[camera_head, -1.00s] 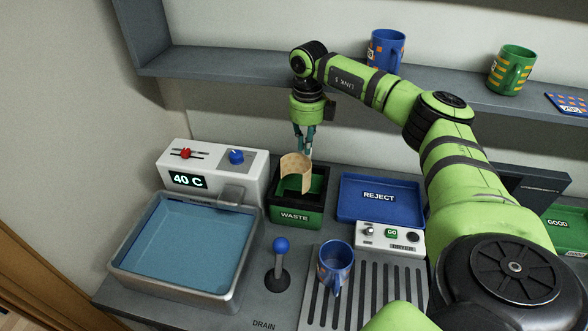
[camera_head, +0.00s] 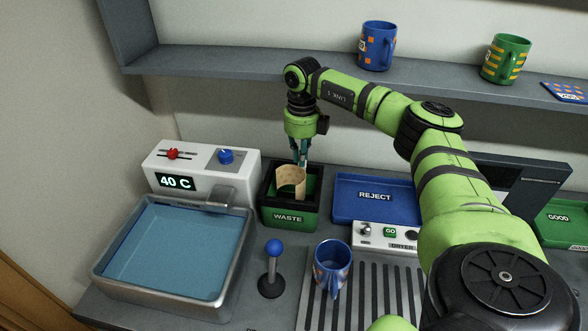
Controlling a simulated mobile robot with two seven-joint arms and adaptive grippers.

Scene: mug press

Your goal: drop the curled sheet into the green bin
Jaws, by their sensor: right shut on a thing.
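The curled sheet (camera_head: 290,181) is a tan, open curl of paper. It hangs upright within the mouth of the green bin, its lower part below the rim. The bin (camera_head: 289,219) is a dark green box with a black rim, labelled WASTE, behind the lever and left of the blue tray. My right gripper (camera_head: 301,161) points down over the bin and is shut on the sheet's upper edge. Its fingertips are partly hidden by the sheet. My left gripper is not in view.
A water basin (camera_head: 104,277) with a 40 C control box (camera_head: 196,190) stands at left. The blue REJECT tray (camera_head: 375,212) is right of the bin. A blue mug (camera_head: 332,262) stands on the grooved drain; a blue-knobbed lever (camera_head: 273,268) is left of it. A shelf (camera_head: 230,64) runs behind.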

